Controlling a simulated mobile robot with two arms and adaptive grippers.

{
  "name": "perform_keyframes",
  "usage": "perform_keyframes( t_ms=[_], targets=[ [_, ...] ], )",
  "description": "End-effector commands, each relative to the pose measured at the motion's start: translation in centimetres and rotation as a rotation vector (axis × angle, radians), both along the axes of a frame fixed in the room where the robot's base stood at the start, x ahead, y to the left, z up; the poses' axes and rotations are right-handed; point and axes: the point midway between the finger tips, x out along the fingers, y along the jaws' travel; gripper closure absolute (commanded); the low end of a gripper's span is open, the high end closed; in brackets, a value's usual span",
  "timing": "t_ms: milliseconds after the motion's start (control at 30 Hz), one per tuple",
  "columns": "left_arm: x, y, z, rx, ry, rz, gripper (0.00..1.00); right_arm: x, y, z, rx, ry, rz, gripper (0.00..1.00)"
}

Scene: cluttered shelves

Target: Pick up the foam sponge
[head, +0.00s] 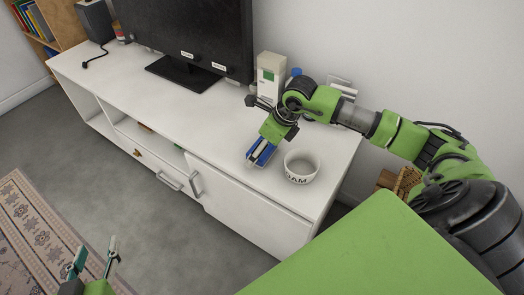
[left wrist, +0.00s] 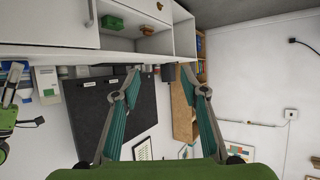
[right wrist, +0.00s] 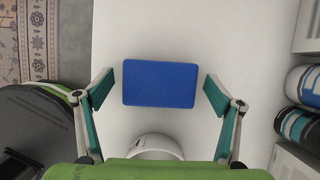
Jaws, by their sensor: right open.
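The foam sponge is a flat blue rectangle (right wrist: 160,84) lying on the white cabinet top in the right wrist view. It lies between the two fingers of my right gripper (right wrist: 158,90), which are open with a gap on each side of it. In the head view my right gripper (head: 263,149) reaches down over the sponge, largely covering it with blue edges showing. My left gripper (head: 92,260) is at the bottom left of the head view, open and empty, away from the cabinet. The left wrist view also shows its fingers (left wrist: 160,82) spread with nothing between.
A white lettered bowl (head: 301,167) stands close to the right gripper on the white cabinet (head: 130,82). A television (head: 195,35) and a white box-like device (head: 270,75) stand behind. The cabinet's left front is clear.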

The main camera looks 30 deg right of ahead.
Motion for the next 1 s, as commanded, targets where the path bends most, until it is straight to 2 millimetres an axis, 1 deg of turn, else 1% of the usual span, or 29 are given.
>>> perform_keyframes(
  t_ms=[33, 133, 467, 667, 867, 967, 1000],
  targets=[
    [0.0, 0.0, 0.0, 0.0, 0.001, 0.0, 0.6, 0.0, 0.0, 0.0, 0.0, 0.0, 0.0, 0.22],
    [0.0, 0.0, 0.0, 0.0, 0.001, 0.0, 0.6, 0.0, 0.0, 0.0, 0.0, 0.0, 0.0, 0.48],
    [0.0, 0.0, -0.1, 0.001, 0.003, 0.0, 0.6, 0.0, 0.0, 0.0, 0.0, 0.0, 0.0, 0.49],
    [-0.3, 0.1, -0.3, 0.005, 0.022, 0.0, 0.6, 0.0, 0.0, 0.5, 0.0, -0.001, 0.001, 0.49],
    [-2.1, 1.0, -2.5, 0.036, 0.15, 0.012, 0.6, 0.0, 0.0, 2.2, -0.002, -0.003, 0.001, 0.49],
    [-3.8, 1.7, -4.1, 0.059, 0.251, 0.019, 0.6, -0.1, -0.1, 3.8, -0.002, -0.003, 0.001, 0.49],
    [-4.7, 2.0, -4.8, 0.07, 0.3, 0.023, 0.6, -1.0, 0.0, 4.6, -0.003, -0.003, 0.003, 0.49]
  ],
)
